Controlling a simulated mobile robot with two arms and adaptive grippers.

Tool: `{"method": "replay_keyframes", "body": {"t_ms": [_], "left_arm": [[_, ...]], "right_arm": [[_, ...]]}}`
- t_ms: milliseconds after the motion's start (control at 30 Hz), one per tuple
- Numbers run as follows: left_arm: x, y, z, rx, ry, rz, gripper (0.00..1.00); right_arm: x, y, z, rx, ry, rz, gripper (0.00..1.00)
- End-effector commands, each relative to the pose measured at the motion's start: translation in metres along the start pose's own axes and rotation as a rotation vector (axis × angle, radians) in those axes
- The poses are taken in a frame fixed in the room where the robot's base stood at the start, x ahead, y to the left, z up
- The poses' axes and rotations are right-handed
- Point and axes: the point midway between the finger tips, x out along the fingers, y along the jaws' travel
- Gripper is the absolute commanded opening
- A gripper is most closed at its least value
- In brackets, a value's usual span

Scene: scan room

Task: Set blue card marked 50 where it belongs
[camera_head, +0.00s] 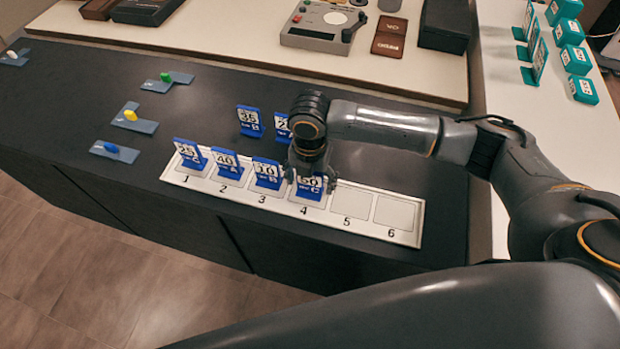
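A blue card that seems to read 50 with a letter C (310,190) stands upright at space 4 of the white numbered tray (338,229). My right gripper (310,182) is over it, pointing down, with a finger at each side edge of the card. Whether the fingers press on the card or stand slightly apart cannot be told. Blue cards stand at space 1, reading 25 (190,154), space 2, reading 40 (227,163), and space 3 (267,173), its number unclear. My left gripper is not in view.
Spaces 5 and 6 (397,212) are empty. Behind the tray stand a blue 35 card (249,121) and another blue card (282,124), partly hidden by my arm. Blue-grey holders with coloured pegs (131,115) lie at left. Teal blocks (583,89) stand on the right counter.

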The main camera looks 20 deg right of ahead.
Motion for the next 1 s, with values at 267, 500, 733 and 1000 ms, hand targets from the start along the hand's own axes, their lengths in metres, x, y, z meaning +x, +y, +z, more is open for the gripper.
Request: {"method": "replay_keyframes", "body": {"t_ms": [267, 500, 733, 1000], "left_arm": [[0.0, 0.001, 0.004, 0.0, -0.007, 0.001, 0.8], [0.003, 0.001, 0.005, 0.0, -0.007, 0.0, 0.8], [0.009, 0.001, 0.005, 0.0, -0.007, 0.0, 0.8], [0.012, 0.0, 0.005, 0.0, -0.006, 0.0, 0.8]], "right_arm": [[-0.001, 0.0, 0.0, 0.0, -0.001, 0.001, 0.8], [-0.027, 0.001, 0.001, -0.001, -0.003, 0.004, 0.8], [-0.078, 0.001, 0.001, -0.001, -0.004, 0.005, 0.8], [-0.117, 0.001, 0.001, 0.001, -0.001, 0.002, 0.8]]}}
